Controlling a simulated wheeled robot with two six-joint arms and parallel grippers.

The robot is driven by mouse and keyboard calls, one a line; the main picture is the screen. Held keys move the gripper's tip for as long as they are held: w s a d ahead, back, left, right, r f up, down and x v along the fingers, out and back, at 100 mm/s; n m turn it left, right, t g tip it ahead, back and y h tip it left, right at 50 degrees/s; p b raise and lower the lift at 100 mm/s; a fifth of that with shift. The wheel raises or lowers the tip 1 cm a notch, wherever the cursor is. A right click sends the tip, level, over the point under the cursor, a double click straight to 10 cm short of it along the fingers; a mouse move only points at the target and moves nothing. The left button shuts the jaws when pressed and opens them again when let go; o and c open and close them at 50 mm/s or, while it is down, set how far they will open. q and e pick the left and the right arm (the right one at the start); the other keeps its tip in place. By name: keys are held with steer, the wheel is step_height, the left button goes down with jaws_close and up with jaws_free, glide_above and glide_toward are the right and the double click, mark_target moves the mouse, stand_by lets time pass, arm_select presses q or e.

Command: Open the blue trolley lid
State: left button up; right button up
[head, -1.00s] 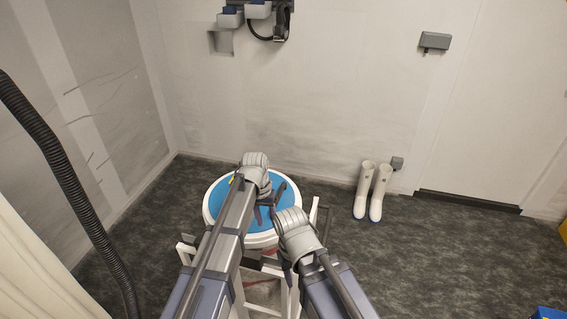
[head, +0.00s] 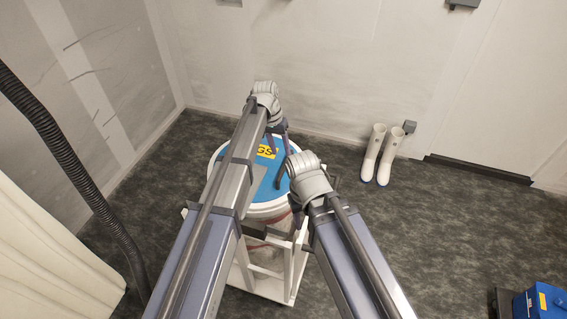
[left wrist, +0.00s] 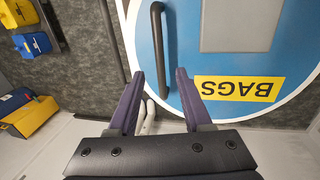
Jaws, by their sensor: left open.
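The trolley's round blue lid (head: 262,178) has a white rim and a yellow BAGS label (head: 266,152). It lies flat and closed on the white trolley frame (head: 297,262). A dark bar handle (left wrist: 159,50) stands on the lid near its edge. My left gripper (head: 278,142) is over the lid. In the left wrist view my left gripper (left wrist: 157,88) is open and empty, with the handle beyond the fingertips, in line with the gap between them. My right gripper (head: 297,212) is by the trolley's right side; my own wrist mostly hides its fingers.
White boots (head: 382,155) stand by the back wall. A blue box (head: 543,303) is on the floor at lower right. A black hose (head: 75,170) and a pale curtain (head: 45,255) are at the left.

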arm_select(q)
steer(key=f+b, duration=0.1)
steer(key=f, duration=0.1)
steer(key=f+b, duration=0.2)
steer(key=d+f+b, duration=0.1)
steer(key=f+b, duration=0.1)
steer(key=shift+s, duration=0.25)
steer(key=shift+r, duration=0.1)
steer(key=shift+c, duration=0.4)
jaws_close()
stand_by(0.7)
